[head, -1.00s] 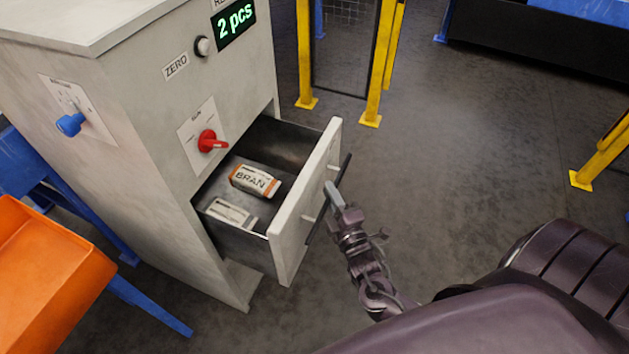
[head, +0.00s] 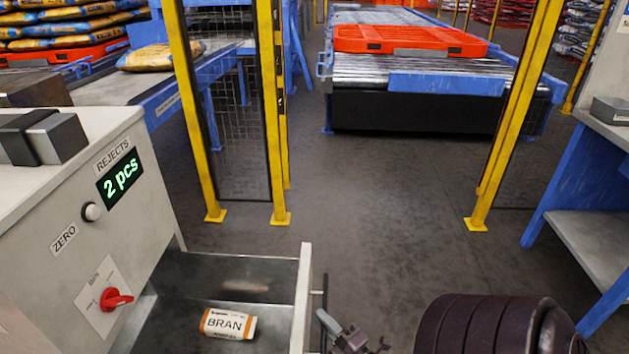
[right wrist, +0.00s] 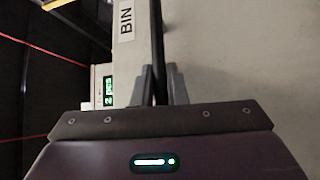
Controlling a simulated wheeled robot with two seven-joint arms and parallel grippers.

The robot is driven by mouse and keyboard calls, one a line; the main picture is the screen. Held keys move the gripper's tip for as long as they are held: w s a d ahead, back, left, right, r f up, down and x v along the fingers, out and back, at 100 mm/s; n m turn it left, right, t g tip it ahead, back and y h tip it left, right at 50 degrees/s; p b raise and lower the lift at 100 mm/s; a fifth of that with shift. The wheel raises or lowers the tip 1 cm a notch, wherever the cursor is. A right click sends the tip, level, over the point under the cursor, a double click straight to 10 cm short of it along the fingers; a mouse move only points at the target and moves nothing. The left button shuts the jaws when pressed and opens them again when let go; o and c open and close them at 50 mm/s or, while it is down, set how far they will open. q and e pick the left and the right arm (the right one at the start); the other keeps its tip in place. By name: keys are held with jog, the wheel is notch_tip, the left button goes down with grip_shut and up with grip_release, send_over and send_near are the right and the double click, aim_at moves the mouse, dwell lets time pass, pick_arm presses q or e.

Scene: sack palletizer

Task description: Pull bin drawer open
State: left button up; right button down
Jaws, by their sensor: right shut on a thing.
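The bin drawer (head: 303,300) stands open from the grey reject cabinet (head: 60,190), in the lower part of the head view. A BRAN packet (head: 228,323) with orange ends lies inside on the metal floor. My right gripper (head: 328,322) is at the dark bar handle (head: 324,292) on the drawer's outer face. In the right wrist view, my right gripper (right wrist: 161,82) has its two fingers shut around the black handle bar (right wrist: 157,40). The white drawer front (right wrist: 126,75) with the BIN label shows beside it. My left gripper is out of view.
The cabinet carries a "2 pcs" display (head: 120,176) and a red knob (head: 116,300). Yellow guard posts (head: 275,120) with mesh stand behind. A roller conveyor (head: 420,75) is at the back, a blue-legged table (head: 590,190) at right. The middle floor is clear.

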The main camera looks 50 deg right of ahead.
jog(key=shift+s, duration=0.1)
jog(key=c, duration=1.5)
grip_release()
jog(key=shift+o, duration=0.2)
